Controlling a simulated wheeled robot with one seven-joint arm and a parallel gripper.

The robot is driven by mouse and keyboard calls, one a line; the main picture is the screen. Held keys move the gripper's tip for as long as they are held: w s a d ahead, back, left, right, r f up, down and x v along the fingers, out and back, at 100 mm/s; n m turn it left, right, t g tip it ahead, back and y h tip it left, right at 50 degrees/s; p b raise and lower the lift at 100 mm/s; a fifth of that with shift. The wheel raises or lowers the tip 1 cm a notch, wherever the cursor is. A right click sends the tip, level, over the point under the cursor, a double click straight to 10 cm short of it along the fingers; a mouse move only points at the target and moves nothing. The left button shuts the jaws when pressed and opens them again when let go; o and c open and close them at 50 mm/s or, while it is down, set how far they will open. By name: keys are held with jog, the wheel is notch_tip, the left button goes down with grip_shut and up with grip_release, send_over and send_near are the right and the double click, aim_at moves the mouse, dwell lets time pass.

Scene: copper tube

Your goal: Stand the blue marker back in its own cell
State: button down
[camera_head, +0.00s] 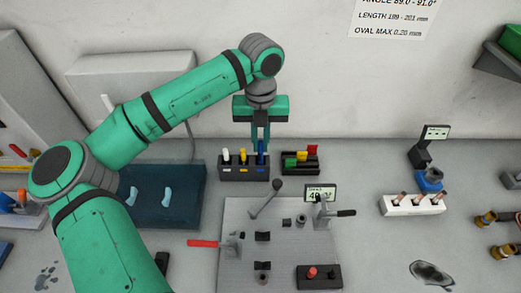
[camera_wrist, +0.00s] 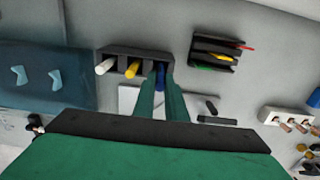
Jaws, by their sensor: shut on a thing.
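The blue marker (camera_head: 261,151) is upright between the fingers of my gripper (camera_head: 261,142), at the right end of the dark marker holder (camera_head: 243,174). In the wrist view the blue marker (camera_wrist: 160,76) shows between my gripper's two green fingers (camera_wrist: 161,92), at the holder's right cell. My gripper is shut on it. The marker's lower end is hidden by the holder's front wall, so I cannot tell how deep it sits. A white marker (camera_head: 226,155) and a yellow marker (camera_head: 242,156) stand in the cells to the left.
A black rack (camera_head: 300,168) with red, yellow and green items stands close to the right of the holder. A blue mat (camera_head: 165,190) lies to the left. A grey fixture plate (camera_head: 240,265) with levers lies in front. The wall is behind.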

aim_at(261, 164)
jog(key=shift+f, duration=1.75)
jog(key=c, duration=1.8)
grip_release()
notch_tip(261, 164, up, 12)
jog(key=shift+r, duration=0.15)
